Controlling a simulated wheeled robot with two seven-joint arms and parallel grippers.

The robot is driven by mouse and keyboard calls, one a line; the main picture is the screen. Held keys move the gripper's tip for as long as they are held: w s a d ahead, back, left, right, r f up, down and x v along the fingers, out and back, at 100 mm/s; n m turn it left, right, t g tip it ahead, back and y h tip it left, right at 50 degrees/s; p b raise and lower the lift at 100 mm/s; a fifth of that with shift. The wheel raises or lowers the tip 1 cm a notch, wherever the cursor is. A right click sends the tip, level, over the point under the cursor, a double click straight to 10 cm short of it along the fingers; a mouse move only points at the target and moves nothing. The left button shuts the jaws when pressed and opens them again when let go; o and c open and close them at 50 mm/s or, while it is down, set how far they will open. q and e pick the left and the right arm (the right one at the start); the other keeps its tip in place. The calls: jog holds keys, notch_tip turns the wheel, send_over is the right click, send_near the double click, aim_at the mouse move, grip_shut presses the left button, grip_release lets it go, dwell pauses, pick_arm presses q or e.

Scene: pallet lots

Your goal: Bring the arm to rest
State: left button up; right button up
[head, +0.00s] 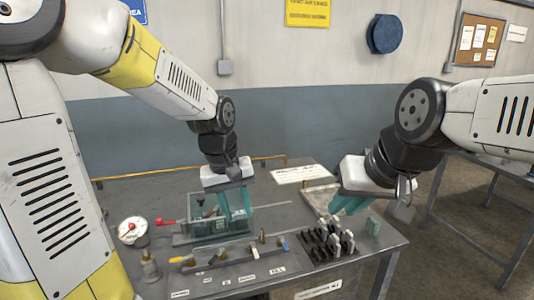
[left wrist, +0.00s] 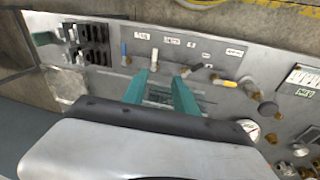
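My left gripper (head: 236,212) hangs over the worktable (head: 165,208), in front of a grey-green open fixture. Its two teal fingers stand apart with nothing seen between them. In the left wrist view the same gripper (left wrist: 160,84) also shows a clear gap between its fingers. My right gripper (head: 348,203) is tilted down at the table's right side, just behind a black rack. Its teal fingers overlap in the picture, so its opening cannot be judged. No held object shows in it.
The fixture (head: 206,226) has a red-handled lever (head: 168,222). A gauge (head: 132,230) stands left. A valve strip (head: 228,256) with coloured handles runs along the front.

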pick_arm(q)
jog(key=s+a+r+m+t, duration=0.3)
jog(key=s+a+r, duration=0.3)
jog(key=s+r, duration=0.3)
jog(key=shift+s+a+t+h, duration=0.3)
jog(key=shift+s+t, duration=0.5)
jog(key=shift+s, duration=0.25)
